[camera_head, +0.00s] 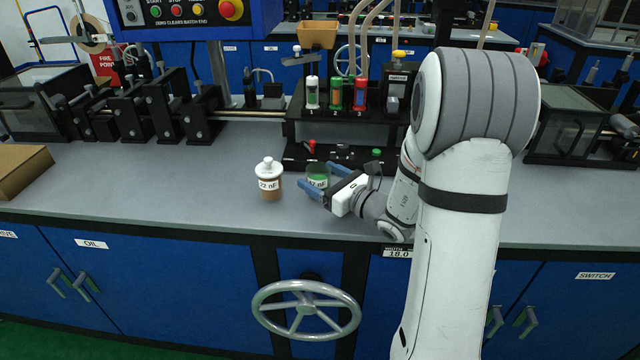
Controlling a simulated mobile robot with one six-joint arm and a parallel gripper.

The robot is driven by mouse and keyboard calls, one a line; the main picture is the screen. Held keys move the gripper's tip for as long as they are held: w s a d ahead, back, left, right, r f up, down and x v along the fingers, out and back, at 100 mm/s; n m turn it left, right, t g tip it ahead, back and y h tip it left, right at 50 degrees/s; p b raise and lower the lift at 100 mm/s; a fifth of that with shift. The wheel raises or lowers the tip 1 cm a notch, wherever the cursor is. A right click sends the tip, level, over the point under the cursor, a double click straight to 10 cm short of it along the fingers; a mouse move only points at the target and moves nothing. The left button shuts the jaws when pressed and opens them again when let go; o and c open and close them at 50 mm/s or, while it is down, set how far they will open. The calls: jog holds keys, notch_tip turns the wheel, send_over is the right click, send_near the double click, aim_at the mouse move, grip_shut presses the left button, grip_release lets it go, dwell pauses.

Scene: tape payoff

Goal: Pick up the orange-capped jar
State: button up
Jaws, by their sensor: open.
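I see no jar with a clearly orange cap. A jar with a white knobbed lid and brown-orange contents (269,185) stands upright on the grey bench, left of my gripper. Its label reads something like "22 nF". A second jar with green contents (317,179) and a similar label stands at my gripper's fingertips; its top is hard to make out. My gripper (324,180) is open and low over the bench, pointing left, with its blue fingers apart. The green jar is by the fingers, and I cannot tell whether they touch it.
A black stand (345,125) with several numbered coloured tubes rises behind the green jar. Black rollers and clamps (150,115) line the back left. A cardboard box (20,170) lies at the left edge. The bench between box and jars is clear. A handwheel (305,310) is on the front.

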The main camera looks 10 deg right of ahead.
jog(key=shift+x, duration=1.45)
jog(key=shift+c, duration=0.4)
jog(key=c, duration=1.2)
